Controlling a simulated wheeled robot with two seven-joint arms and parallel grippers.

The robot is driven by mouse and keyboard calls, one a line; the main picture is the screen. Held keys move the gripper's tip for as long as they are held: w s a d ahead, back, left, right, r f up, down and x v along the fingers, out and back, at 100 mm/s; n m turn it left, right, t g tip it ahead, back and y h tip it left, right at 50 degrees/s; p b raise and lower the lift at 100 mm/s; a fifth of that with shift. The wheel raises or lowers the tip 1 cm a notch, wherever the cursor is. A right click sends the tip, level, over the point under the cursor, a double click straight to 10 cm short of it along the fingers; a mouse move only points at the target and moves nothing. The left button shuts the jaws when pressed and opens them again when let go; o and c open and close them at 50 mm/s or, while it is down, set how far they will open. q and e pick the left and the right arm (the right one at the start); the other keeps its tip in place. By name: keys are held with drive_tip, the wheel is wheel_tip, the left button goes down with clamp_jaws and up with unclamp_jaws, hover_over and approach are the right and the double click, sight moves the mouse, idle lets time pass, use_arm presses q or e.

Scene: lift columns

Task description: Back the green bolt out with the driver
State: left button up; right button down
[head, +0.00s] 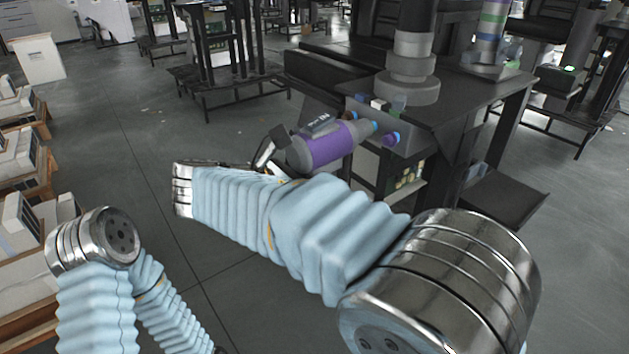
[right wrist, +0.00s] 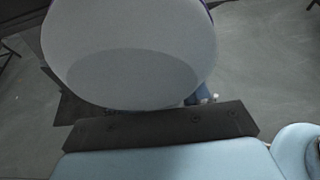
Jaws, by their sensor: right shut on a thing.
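My right gripper (head: 268,152), partly hidden behind my own arm, is shut on the driver (head: 335,145). The driver is purple and grey with a dark labelled block on top. It is tilted, its narrow end pointing right at a dark bracket (head: 412,128) on the column's stand. Small coloured bolts show on the bracket's face, among them a blue-ended one (head: 352,116) and a purple one (head: 391,141). A dull greenish piece (head: 398,104) sits on its top; I cannot tell if it is the green bolt. In the right wrist view, the driver's rounded grey end (right wrist: 130,50) fills the upper middle.
A grey lift column (head: 412,45) stands on the dark table (head: 455,100) behind the bracket. Another column with coloured bands (head: 490,30) is at the back right. White boxes on wooden racks (head: 15,145) line the left. Open floor lies between.

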drive_tip(key=shift+s+a+r+p, duration=0.1)
drive_tip(key=shift+s+a+p, duration=0.55)
drive_tip(key=shift+a, duration=0.25)
drive_tip(key=shift+s+a+p, duration=0.5)
drive_tip(key=shift+s+a, duration=0.2)
drive_tip(key=shift+a, duration=0.2)
drive_tip(key=s+a+p, duration=0.2)
drive_tip(key=a+p, duration=0.1)
drive_tip(key=shift+s+a, duration=0.1)
drive_tip(key=shift+s, duration=0.1)
